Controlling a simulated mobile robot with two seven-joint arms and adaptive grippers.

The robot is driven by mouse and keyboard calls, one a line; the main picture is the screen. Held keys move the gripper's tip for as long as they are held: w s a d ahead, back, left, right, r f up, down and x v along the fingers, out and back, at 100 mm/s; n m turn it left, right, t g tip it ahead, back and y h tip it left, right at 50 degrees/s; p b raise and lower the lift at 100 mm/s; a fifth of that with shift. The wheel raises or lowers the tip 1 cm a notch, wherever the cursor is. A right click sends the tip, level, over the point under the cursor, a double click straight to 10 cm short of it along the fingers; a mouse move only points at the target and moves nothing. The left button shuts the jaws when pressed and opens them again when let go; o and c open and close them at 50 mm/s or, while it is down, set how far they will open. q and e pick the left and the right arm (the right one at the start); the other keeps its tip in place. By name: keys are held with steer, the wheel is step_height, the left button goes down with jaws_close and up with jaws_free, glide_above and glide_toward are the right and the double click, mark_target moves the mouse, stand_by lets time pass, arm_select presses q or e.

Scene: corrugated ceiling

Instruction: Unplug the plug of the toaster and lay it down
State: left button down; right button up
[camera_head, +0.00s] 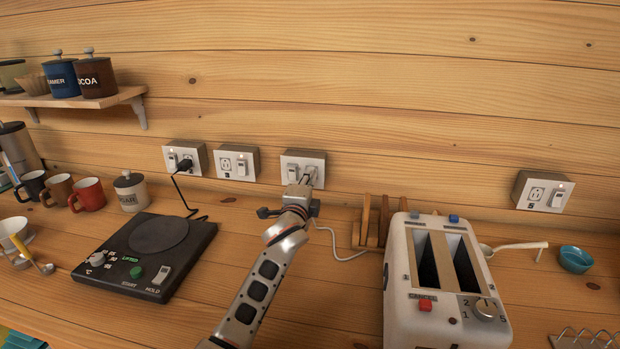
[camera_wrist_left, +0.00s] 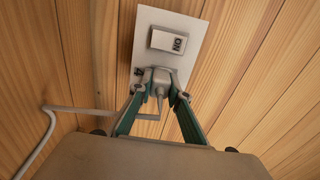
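The toaster (camera_head: 405,285) is white with two dark slots and stands at the right of the counter. Its pale cord runs from behind it towards the middle wall outlet (camera_head: 291,160). The light grey plug sits in this outlet, below a switch marked ON; it shows best in the left wrist view (camera_wrist_left: 160,78). My left gripper (camera_head: 307,187) is at the outlet and hides most of the plug in the head view. In the left wrist view its green-padded fingers (camera_wrist_left: 159,91) lie against both sides of the plug. My right gripper is in neither view.
A black hot plate (camera_head: 150,250) stands left of my arm, its black plug (camera_head: 185,164) in the left outlet. A wooden rack (camera_head: 372,222) stands between my gripper and the toaster. Mugs (camera_head: 88,194) are farther left. Bare counter lies around my forearm.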

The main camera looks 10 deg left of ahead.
arm_select(q)
steer(key=shift+s, duration=0.15)
steer(key=shift+s+r+p, duration=0.1)
steer(key=shift+s+p, duration=0.3)
steer(key=shift+p, duration=0.05)
steer(key=shift+s+p, duration=1.6)
steer(key=shift+s, duration=0.85)
steer(key=shift+s, duration=0.1)
steer(key=s+d, duration=0.2)
steer(key=s, duration=1.3)
steer(key=shift+s, duration=0.25)
